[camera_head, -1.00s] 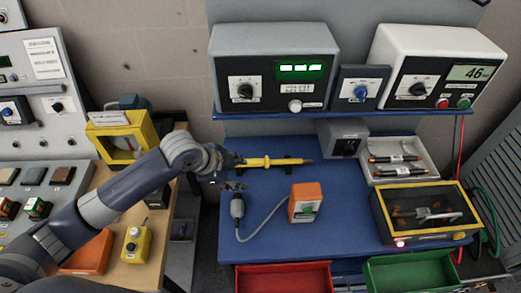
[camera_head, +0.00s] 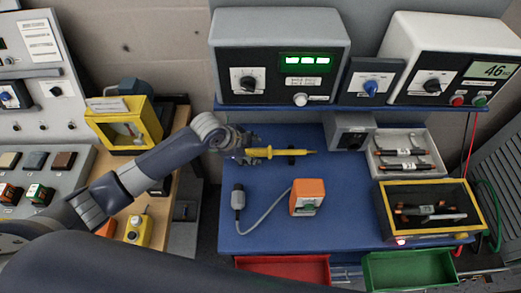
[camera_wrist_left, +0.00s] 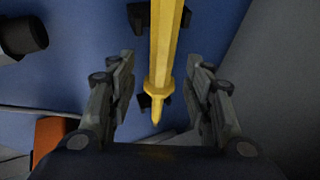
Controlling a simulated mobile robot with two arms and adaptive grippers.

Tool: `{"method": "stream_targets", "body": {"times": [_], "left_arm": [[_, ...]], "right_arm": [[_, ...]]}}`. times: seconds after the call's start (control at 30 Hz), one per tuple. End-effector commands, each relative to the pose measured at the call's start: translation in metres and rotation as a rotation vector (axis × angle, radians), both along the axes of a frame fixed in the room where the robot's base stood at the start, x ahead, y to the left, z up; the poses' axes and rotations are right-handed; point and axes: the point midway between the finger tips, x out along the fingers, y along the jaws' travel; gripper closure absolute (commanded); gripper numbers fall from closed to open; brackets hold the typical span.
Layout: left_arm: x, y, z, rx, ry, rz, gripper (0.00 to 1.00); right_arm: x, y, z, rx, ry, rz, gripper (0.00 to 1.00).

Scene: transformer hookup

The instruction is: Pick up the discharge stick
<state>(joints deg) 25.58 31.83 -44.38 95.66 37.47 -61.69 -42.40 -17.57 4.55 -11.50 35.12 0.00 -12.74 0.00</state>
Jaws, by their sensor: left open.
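The discharge stick (camera_head: 283,153) is a thin yellow rod at the back of the blue table (camera_head: 265,215), lying level on small black rests. My left gripper (camera_head: 250,152) is at its left end and hides part of that end. In the left wrist view the yellow stick (camera_wrist_left: 164,50) runs from the top edge down between the two grey fingers of the left gripper (camera_wrist_left: 163,62). The fingers are apart, with a gap on each side of the stick. My right gripper is out of view.
An orange box (camera_head: 307,196) with a corded grey plug (camera_head: 238,198) lies in front of the stick. A shelf (camera_head: 330,107) with instruments overhangs behind. A white tray (camera_head: 438,172) and a yellow-rimmed box (camera_head: 377,200) stand at right. The table's front left is clear.

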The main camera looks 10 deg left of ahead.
Motion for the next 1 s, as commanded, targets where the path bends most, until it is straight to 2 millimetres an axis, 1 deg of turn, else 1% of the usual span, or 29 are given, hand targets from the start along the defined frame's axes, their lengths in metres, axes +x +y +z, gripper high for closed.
{"method": "stream_targets", "body": {"times": [0.03, 0.1, 0.2, 0.33, 0.57, 0.6, 0.67, 0.7, 0.8, 1.0], "left_arm": [[0.003, -0.002, -0.002, -0.001, 0.004, 0.002, 0.53], [0.007, -0.004, -0.009, -0.001, 0.004, 0.002, 0.53], [0.012, -0.007, -0.020, -0.001, 0.002, 0.001, 0.53], [0.015, -0.009, -0.027, 0.000, 0.000, 0.000, 0.53], [0.015, -0.009, -0.028, 0.000, -0.001, -0.001, 0.53], [0.015, -0.009, -0.028, 0.000, 0.000, -0.001, 0.58], [0.015, -0.009, -0.028, 0.000, 0.000, -0.001, 0.72], [0.015, -0.009, -0.028, 0.000, 0.000, -0.001, 0.81], [0.015, -0.009, -0.028, 0.000, 0.000, 0.000, 1.00], [0.016, -0.009, -0.028, -0.001, -0.001, 0.000, 1.00]], "right_arm": [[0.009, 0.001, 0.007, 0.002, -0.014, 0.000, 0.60], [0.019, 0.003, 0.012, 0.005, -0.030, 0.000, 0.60], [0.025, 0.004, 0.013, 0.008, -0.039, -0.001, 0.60], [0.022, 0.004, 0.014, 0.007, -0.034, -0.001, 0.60], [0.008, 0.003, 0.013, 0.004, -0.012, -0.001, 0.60], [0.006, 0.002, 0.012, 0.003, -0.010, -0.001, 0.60], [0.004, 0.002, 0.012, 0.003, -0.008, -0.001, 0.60], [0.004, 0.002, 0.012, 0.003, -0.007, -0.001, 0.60], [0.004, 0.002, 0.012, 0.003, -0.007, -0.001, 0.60], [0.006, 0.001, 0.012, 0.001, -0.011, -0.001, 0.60]]}}
